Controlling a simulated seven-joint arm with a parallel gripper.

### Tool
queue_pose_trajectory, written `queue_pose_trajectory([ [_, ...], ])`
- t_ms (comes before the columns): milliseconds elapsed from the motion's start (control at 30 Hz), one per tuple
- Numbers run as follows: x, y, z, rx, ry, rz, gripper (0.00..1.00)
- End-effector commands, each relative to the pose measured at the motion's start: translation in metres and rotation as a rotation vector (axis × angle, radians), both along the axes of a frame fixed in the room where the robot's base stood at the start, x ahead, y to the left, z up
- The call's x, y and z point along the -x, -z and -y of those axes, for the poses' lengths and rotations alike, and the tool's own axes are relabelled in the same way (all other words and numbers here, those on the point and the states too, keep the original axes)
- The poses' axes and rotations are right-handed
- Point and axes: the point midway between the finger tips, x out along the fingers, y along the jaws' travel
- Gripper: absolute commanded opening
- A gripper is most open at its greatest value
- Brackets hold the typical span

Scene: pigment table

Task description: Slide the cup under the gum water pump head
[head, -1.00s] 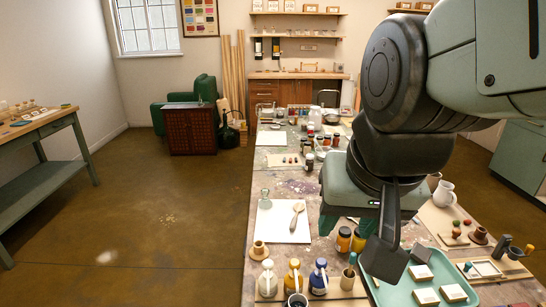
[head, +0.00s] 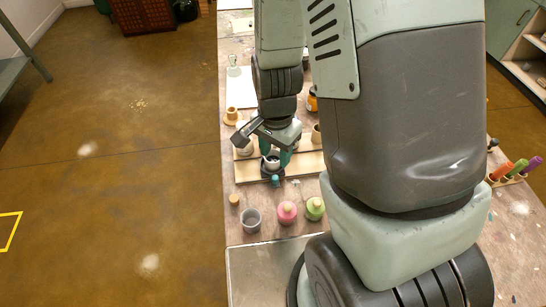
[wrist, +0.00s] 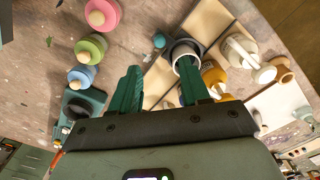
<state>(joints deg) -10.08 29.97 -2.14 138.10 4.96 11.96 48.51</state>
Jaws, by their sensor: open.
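The cup (head: 271,164), dark outside with a pale inside, stands at the front edge of the wooden board in the head view. It also shows in the wrist view (wrist: 186,47), on a dark square pad. A white pump bottle (wrist: 238,50) stands beyond it to the right; a yellow pump bottle (wrist: 214,76) is partly hidden by a finger. No label is readable to tell which holds gum water. My gripper (wrist: 160,80) is open with green fingers. The right finger's tip overlaps the cup's near side; I cannot tell whether it touches. Nothing is between the fingers.
A small teal knob (wrist: 159,40) is beside the cup. A metal tray (head: 262,270) lies nearer me. My arm hides the table's right part.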

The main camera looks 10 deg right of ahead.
Motion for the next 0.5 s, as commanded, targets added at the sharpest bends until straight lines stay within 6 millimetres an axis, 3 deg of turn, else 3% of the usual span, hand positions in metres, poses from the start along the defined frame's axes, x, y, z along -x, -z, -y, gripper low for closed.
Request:
queue_pose_trajectory([
  [300,0.001,0.058,0.000,0.000,-0.002,-0.006,0.46],
  [500,0.001,0.085,0.000,-0.001,-0.001,-0.004,0.46],
])
